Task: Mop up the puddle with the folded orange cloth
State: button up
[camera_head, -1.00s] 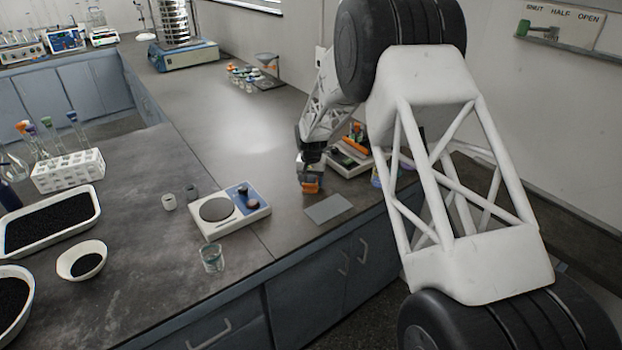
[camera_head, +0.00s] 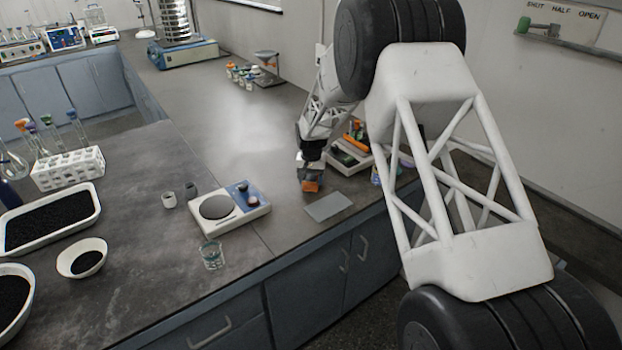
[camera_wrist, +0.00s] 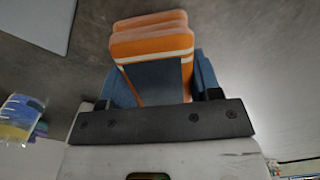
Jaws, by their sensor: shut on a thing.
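The folded orange cloth (camera_head: 311,186) is between the fingers of my gripper (camera_head: 310,176), low over the grey bench. In the wrist view the cloth (camera_wrist: 152,45) shows several orange layers with a pale edge, and the blue fingers of my gripper (camera_wrist: 160,85) are shut on it. I cannot tell whether the cloth touches the bench. I cannot make out a clear puddle edge; a pale sheen lies on the bench further back, and I cannot tell whether it is liquid or reflected light.
A flat grey plate (camera_head: 328,207) lies just right of the cloth, near the bench's front edge. A tray of tools (camera_head: 351,155) is behind right. The bench behind my gripper is mostly clear.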

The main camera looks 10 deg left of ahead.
jog(key=shift+f, duration=0.45)
dwell(0.5)
jog(key=shift+w+d, duration=0.1)
jog(key=shift+w+d+r, duration=0.1)
jog(key=shift+w+d, duration=0.45)
dwell(0.3)
jog(key=shift+s+a, duration=1.25)
jog(key=shift+f, duration=0.2)
jog(key=shift+w+d+r, duration=0.1)
jog(key=shift+w+d, duration=1.15)
jog(key=shift+d, duration=0.05)
jog(key=shift+a, duration=0.1)
